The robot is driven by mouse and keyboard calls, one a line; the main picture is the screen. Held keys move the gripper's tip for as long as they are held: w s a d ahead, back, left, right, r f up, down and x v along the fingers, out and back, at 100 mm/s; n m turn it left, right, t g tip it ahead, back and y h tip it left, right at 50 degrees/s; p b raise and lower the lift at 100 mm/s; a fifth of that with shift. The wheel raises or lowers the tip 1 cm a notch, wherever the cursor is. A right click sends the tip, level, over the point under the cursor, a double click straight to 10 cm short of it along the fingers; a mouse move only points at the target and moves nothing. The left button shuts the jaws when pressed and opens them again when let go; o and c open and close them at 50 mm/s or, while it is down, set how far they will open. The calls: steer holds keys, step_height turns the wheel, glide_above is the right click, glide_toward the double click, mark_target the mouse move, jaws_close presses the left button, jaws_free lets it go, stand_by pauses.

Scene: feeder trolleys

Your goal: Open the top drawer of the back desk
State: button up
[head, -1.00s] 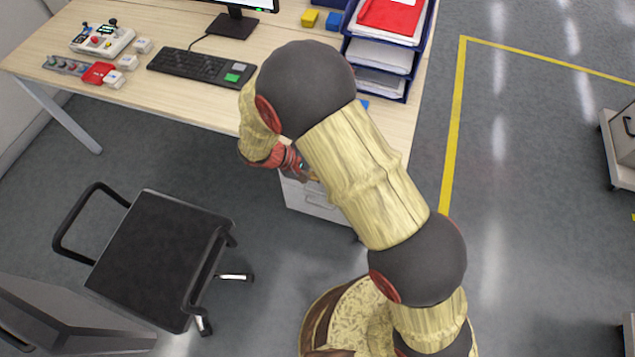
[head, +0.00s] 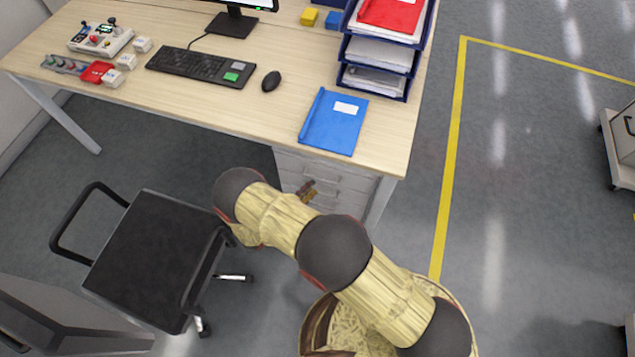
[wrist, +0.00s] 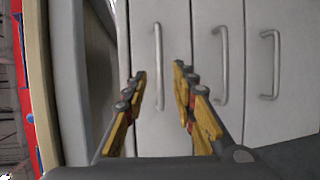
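The desk (head: 250,120) has a light wood top with a white drawer cabinet (head: 350,186) under its right end. In the wrist view, turned sideways, the top drawer (wrist: 145,30) is the leftmost front, beside the desk edge, and looks shut. Its upright-looking bar handle (wrist: 158,60) appears between my fingers. My gripper (wrist: 160,72) is open, one finger to each side of this handle in the picture; I cannot tell whether the tips reach past it. In the head view my gripper (head: 308,190) is at the cabinet front, and my arm hides the lower part.
Two lower drawers show their handles (wrist: 222,65) (wrist: 270,64). A black chair (head: 155,255) stands left of my arm. A blue folder (head: 335,122), keyboard (head: 200,66), mouse (head: 271,81) and paper trays (head: 378,82) lie on the desk.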

steer(key=b+x, duration=0.1)
steer(key=x, duration=0.4)
steer(key=c, duration=0.3)
jaws_close()
stand_by(0.7)
